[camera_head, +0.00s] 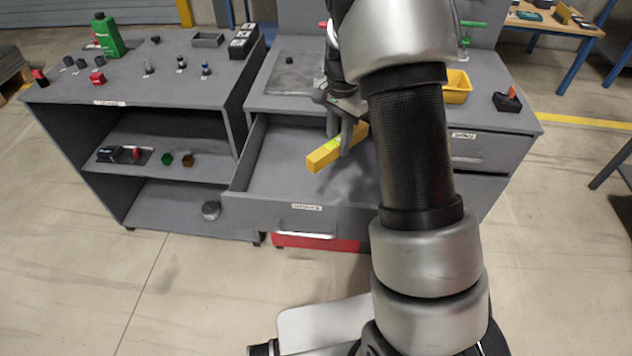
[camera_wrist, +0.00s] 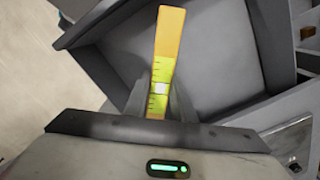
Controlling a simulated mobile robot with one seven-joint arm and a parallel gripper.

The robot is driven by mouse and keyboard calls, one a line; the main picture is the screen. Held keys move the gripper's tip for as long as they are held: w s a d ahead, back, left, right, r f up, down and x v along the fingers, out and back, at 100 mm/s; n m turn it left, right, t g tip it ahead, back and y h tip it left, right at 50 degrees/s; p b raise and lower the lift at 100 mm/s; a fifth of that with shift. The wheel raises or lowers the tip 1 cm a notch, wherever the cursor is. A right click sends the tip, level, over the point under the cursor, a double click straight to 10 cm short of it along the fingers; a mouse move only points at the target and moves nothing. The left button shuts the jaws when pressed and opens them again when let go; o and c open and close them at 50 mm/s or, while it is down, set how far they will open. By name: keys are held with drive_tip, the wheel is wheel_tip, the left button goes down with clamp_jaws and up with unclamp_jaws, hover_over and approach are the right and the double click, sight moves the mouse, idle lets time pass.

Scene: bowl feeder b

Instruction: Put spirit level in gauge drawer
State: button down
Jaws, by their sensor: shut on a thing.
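The spirit level is a yellow bar (camera_head: 325,156) with a lime-green scale section and a pale vial window; it also shows in the wrist view (camera_wrist: 168,40). My gripper (camera_head: 343,142) is shut on it near its middle. The gauge drawer (camera_head: 240,180) is pulled out from the grey cabinet, with a labelled front. The level is held over the open drawer, apparently above its floor. In the wrist view the drawer's grey interior (camera_wrist: 215,55) lies behind the level. My arm hides the right part of the drawer.
A grey bench (camera_head: 140,92) on the left carries a green bottle (camera_head: 107,36) and several small parts. A yellow bin (camera_head: 457,86) stands on the cabinet top, right of my arm. A red box (camera_head: 316,242) lies below the drawer. The drawer's left part is clear.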

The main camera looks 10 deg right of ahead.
sight(316, 177)
drive_tip(key=w+a+f+m+b, duration=0.4)
drive_tip(key=w+f+m+b, duration=0.25)
drive_tip(key=m, duration=0.35)
drive_tip(key=f, duration=0.3)
drive_tip(key=f+b, duration=0.1)
drive_tip(key=f, duration=0.5)
drive_tip(key=shift+w+f, duration=0.25)
drive_tip(key=shift+f, duration=0.2)
drive_tip(key=c, duration=1.5)
unclamp_jaws()
drive_tip(key=shift+a, duration=0.1)
